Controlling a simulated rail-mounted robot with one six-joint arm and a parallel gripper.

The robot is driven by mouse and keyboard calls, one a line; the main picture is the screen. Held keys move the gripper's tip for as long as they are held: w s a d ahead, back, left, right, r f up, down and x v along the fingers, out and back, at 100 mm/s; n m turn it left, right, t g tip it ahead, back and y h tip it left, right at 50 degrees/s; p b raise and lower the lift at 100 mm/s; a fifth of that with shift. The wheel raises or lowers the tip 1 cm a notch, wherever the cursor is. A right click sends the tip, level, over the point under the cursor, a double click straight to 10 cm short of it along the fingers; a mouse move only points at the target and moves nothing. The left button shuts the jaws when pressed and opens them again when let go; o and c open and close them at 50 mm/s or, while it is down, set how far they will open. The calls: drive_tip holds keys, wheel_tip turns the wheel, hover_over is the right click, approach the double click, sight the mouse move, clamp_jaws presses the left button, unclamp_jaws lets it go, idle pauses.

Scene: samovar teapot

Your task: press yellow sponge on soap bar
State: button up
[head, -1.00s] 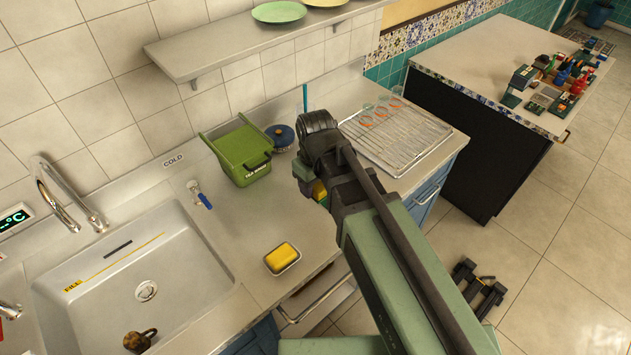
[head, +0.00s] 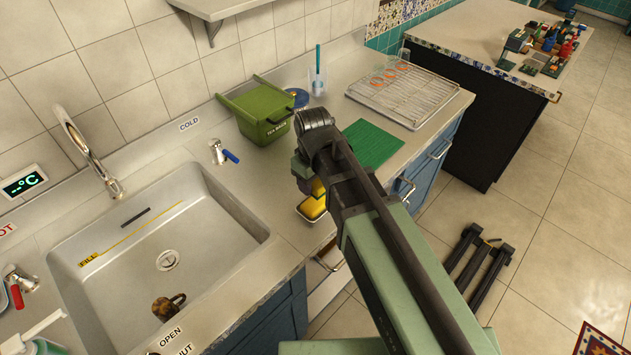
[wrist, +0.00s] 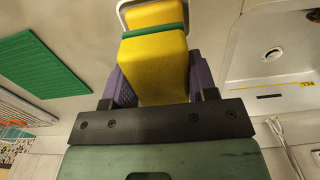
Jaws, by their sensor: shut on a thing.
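My gripper (wrist: 158,85) is shut on the yellow sponge (wrist: 158,65), a block with a green layer at its far end. In the head view the sponge (head: 318,188) shows below my gripper, partly hidden by my arm. The yellow soap bar (head: 310,208) lies in a small pale dish (head: 314,219) near the counter's front edge. The sponge is right over or against the soap. In the wrist view the soap bar (wrist: 150,14) shows just past the green layer, with the dish rim (wrist: 121,12) around it. I cannot tell whether they touch.
A green bin (head: 258,113) stands behind, a green mat (head: 375,145) to the right, then a wire rack (head: 410,95).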

sight(316, 202)
drive_tip(key=shift+s+a+r, duration=0.15)
drive_tip(key=shift+s, duration=0.05)
drive_tip(key=shift+w+d+f+b, duration=0.35)
drive_tip(key=shift+w+d+f, duration=0.05)
wheel_tip(316, 202, down, 5)
drive_tip(key=b, duration=0.5)
drive_tip(key=shift+f, duration=0.15)
drive_tip(key=shift+f+b, duration=0.55)
drive_tip(key=shift+b, duration=0.2)
idle(0.9)
drive_tip(key=shift+r, duration=0.1)
wheel_tip(316, 202, up, 7)
drive_tip(key=p, duration=0.7)
idle(0.4)
